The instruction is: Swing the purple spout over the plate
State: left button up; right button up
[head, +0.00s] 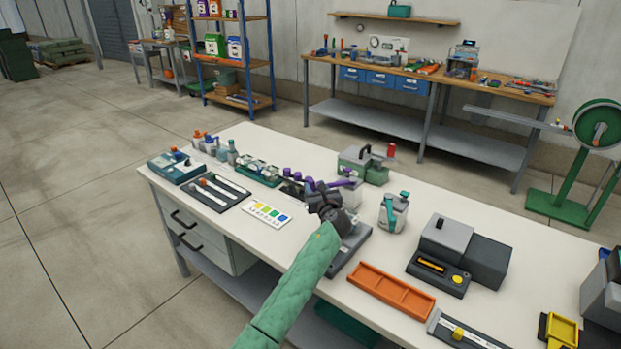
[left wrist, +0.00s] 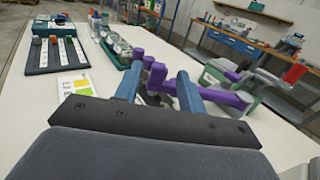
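The purple spout (head: 309,184) is a jointed arm of purple links at the dispenser behind my left gripper. In the left wrist view, the purple spout (left wrist: 229,97) extends rightward from an upright purple part between and just beyond my finger tips. My left gripper (left wrist: 158,75) has its two blue fingers apart, with the purple part seen in the gap; I cannot tell whether they touch it. In the head view, my left gripper (head: 323,193) covers part of the spout. A grey slab (head: 352,249) lies beside my wrist; I cannot tell if it is the plate. My right gripper is out of view.
Near the spout stand a green-grey case (head: 362,168) and a white jug with a teal handle (head: 393,212). A colour card (head: 266,213) and a dark tray (head: 205,191) lie left. An orange tray (head: 391,290) and a grey box unit (head: 447,240) sit right.

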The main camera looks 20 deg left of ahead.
aim_at(313, 184)
pick_arm(q)
jog(key=x, duration=0.4)
jog(key=shift+w+a+f+p, duration=0.15)
jog(key=shift+w+f+p, duration=0.05)
jog(key=shift+f+p, duration=0.15)
jog(key=shift+w+a+r, duration=0.2)
jog(key=shift+w+r, duration=0.05)
jog(key=shift+w+a+f, duration=0.1)
jog(key=shift+w+f, duration=0.05)
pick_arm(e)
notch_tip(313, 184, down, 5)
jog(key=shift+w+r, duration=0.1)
pick_arm(q)
jog(key=shift+c, duration=0.4)
grip_shut()
